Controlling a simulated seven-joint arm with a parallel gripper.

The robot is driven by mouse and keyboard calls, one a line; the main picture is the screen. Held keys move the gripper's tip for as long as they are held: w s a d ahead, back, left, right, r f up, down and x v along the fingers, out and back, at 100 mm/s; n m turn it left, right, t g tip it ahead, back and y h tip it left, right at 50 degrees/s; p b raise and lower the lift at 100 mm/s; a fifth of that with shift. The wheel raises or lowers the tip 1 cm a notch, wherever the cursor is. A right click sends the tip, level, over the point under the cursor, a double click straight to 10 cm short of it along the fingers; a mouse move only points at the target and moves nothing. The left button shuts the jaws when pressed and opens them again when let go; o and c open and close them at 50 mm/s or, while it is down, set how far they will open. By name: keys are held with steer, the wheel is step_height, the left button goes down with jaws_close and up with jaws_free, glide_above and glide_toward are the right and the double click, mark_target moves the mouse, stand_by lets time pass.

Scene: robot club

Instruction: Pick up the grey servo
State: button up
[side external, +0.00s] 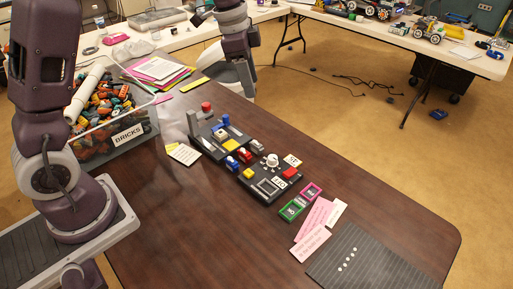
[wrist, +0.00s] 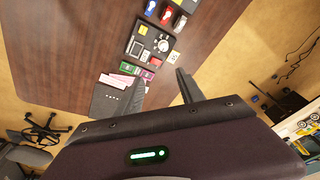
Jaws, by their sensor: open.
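A small grey block (side external: 257,146), which looks like the grey servo, stands on the dark table at the end of a short row of three, beside a red one (side external: 245,155) and a blue one (side external: 231,163). In the wrist view the grey servo (wrist: 180,22) is near the top edge, small and partly unclear. My gripper (wrist: 161,82) shows in the wrist view with its two dark fingers apart and nothing between them. It is high above the table's end, well away from the servo. The gripper is out of the side view.
A black control board (side external: 262,192) with knobs sits beside the servos, and another board (side external: 205,138) lies behind them. Green and pink boxes, paper cards and a dark mat (side external: 345,270) lie to the right. A clear bricks bin (side external: 140,140) stands left. The front tabletop is bare.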

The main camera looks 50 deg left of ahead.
steer(key=w+a+f+m+g, duration=0.1)
steer(key=w+a+f+m, duration=0.15)
steer(key=f, duration=0.45)
steer(key=w+a+f+m, duration=0.2)
steer(key=w+f, duration=0.2)
steer(key=f, duration=0.3)
steer(key=m+g+y, duration=0.1)
steer(key=m, duration=0.3)
glide_above(256, 142)
steer(key=shift+n, duration=0.25)
step_height(256, 142, down, 10)
steer(key=shift+s+d, duration=0.1)
step_height(256, 142, down, 7)
steer(key=shift+f, duration=0.1)
jaws_close()
